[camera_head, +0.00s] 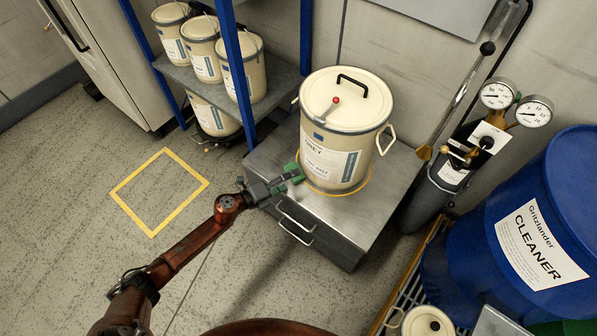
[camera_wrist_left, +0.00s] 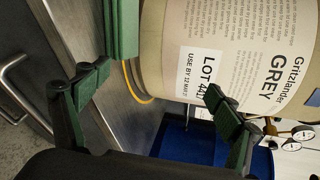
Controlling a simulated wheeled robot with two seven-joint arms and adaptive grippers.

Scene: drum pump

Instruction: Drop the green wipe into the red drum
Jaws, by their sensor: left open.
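My left gripper (camera_head: 285,180) is open, its green-padded fingers in front of the cream pail labelled GREY (camera_head: 338,162). In the left wrist view the gripper (camera_wrist_left: 155,96) has its fingers spread apart toward the pail's label (camera_wrist_left: 240,62); I cannot tell if they touch it. My right gripper is not in view.
The pail stands on a steel cabinet (camera_head: 270,165). A shelf with several cream pails (camera_head: 205,50) is at the back left. A gas cylinder with gauges (camera_head: 425,190) and a blue drum (camera_head: 480,230) are at right. The floor's yellow square (camera_head: 152,234) is empty.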

